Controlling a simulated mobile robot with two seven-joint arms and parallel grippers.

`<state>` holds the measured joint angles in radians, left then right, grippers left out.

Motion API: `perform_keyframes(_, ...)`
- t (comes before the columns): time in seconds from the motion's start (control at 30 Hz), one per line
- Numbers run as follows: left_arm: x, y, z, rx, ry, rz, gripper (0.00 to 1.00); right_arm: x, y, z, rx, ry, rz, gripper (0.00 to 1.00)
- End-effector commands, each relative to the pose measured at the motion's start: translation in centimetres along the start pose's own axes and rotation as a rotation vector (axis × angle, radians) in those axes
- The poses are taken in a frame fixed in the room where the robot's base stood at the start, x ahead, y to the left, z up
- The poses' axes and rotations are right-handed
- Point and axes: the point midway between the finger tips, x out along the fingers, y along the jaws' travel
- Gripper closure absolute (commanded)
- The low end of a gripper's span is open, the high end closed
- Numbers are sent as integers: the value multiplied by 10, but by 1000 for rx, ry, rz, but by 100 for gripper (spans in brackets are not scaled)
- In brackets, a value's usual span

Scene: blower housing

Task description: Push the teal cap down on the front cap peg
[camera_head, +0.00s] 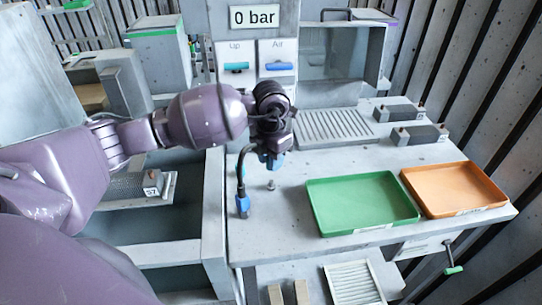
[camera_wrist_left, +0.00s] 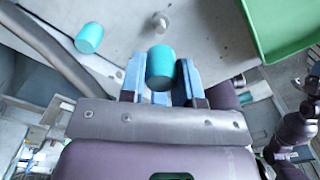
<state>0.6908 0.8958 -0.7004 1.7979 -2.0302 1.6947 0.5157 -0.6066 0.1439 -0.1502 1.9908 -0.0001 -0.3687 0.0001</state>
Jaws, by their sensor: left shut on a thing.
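My left gripper (camera_head: 272,162) hangs over the grey bench, its blue fingers pointing down. In the left wrist view its fingers (camera_wrist_left: 160,75) are shut on a teal cap (camera_wrist_left: 160,66). A small grey peg (camera_head: 270,184) stands on the bench just in front of the gripper. The peg also shows in the left wrist view (camera_wrist_left: 160,21), apart from the held cap. A second teal cap (camera_wrist_left: 89,38) is to the left in the left wrist view, and the head view does not show it clearly. My right gripper is not seen.
A dark hose with a blue end (camera_head: 242,205) hangs left of the peg. A green tray (camera_head: 362,231) and an orange tray (camera_head: 455,211) lie to the right. A slatted grate (camera_head: 335,126) is behind. Grey blocks (camera_head: 414,136) stand at the back right.

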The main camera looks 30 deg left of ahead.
Motion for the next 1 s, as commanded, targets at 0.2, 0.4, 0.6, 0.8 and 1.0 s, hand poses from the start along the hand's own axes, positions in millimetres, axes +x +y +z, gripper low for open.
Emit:
perform_keyframes(0.2,14,0,0,2,2,-1,92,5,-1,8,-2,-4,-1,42)
perform_keyframes(0.4,29,0,0,4,3,-2,92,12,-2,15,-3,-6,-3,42)
perform_keyframes(0.6,38,0,0,5,2,0,92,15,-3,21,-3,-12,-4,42)
perform_keyframes(0.8,38,0,0,5,0,0,92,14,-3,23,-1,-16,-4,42)
perform_keyframes(1.0,38,0,0,5,0,0,92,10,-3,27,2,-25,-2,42)
